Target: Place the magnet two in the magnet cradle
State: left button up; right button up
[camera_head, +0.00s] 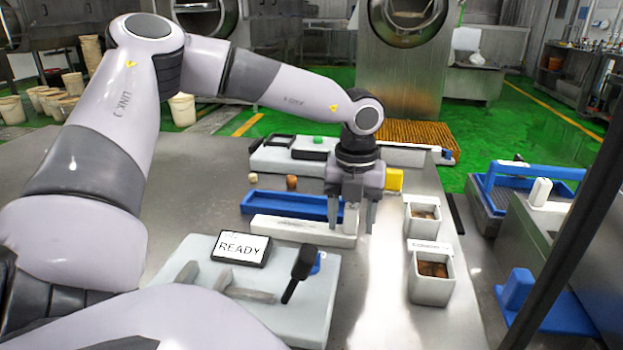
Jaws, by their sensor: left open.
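My left gripper (352,222) points straight down over the steel table, with its two fingers apart. A small white upright block (350,219) shows between the fingers, at the right end of a long low white bar (295,231). I cannot tell whether the fingers touch it. A long blue tray (285,206) lies just behind the bar, its right end partly hidden by the gripper. No label readable here says which thing is magnet two or the magnet cradle. My right gripper is not in view.
A pale board (318,300) in front carries a READY sign (241,248) and a black-handled tool (299,272). Two white square containers (431,290) with brown contents stand at right. A yellow block (394,180) is behind the gripper. The table's left part is clear.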

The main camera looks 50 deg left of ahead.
pick_arm(q)
jog(key=shift+r, duration=0.1)
grip_shut()
